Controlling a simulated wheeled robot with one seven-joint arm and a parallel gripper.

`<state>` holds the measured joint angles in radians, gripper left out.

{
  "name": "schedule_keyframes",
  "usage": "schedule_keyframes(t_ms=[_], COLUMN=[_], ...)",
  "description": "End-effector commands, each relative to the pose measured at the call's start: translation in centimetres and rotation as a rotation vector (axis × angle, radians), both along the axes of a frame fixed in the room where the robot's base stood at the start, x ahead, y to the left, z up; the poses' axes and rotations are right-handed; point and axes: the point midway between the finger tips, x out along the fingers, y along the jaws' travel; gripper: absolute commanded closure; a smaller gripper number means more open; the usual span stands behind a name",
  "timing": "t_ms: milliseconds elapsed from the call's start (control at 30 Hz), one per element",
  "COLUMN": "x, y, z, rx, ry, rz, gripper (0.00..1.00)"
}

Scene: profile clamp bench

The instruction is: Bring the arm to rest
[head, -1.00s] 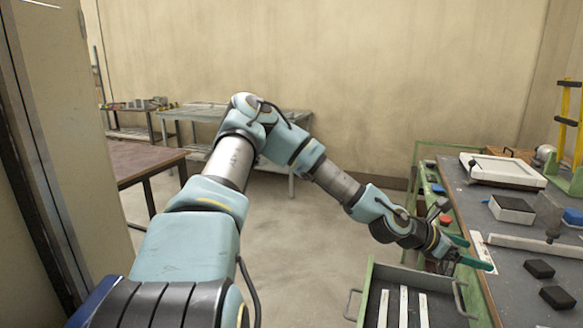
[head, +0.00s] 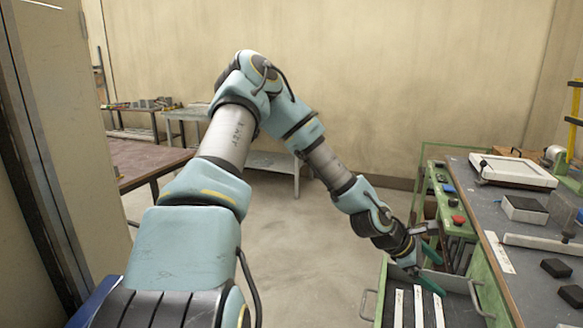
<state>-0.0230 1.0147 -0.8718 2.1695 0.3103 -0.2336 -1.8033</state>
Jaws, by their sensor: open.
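My gripper (head: 434,262) is at the lower right in the head view, at the end of my blue-and-grey arm. Its green fingers are apart, with nothing visible between them. It appears over the far end of the open drawer (head: 369,306), left of the bench; the height above the drawer is hard to judge. The arm rises to a high elbow and slopes down to the right.
White strips (head: 419,306) lie in the drawer. A brown table (head: 140,163) stands left. The floor between is clear.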

Motion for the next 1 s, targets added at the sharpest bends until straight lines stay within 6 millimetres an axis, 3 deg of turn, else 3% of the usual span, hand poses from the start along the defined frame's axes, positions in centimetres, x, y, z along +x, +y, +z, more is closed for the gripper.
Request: schedule_keyframes(t_ms=[167,333,533,700,833,1000], x=[1.1,2.7,3.1,1.3,-0.6,-2.2], y=[6.4,16.0,27.0,34.5,38.0,39.9], z=[-1.2,-0.5,3.4,7.6,10.0,11.4], rx=[0.197,0.448,0.685,0.794,0.817,0.813], ry=[-0.205,-0.411,-0.549,-0.599,-0.621,-0.64], rz=[-0.172,-0.411,-0.682,-0.876,-0.98,-1.052], gripper=[0.08,0.08,0.08,0.08,0.08,0.08])
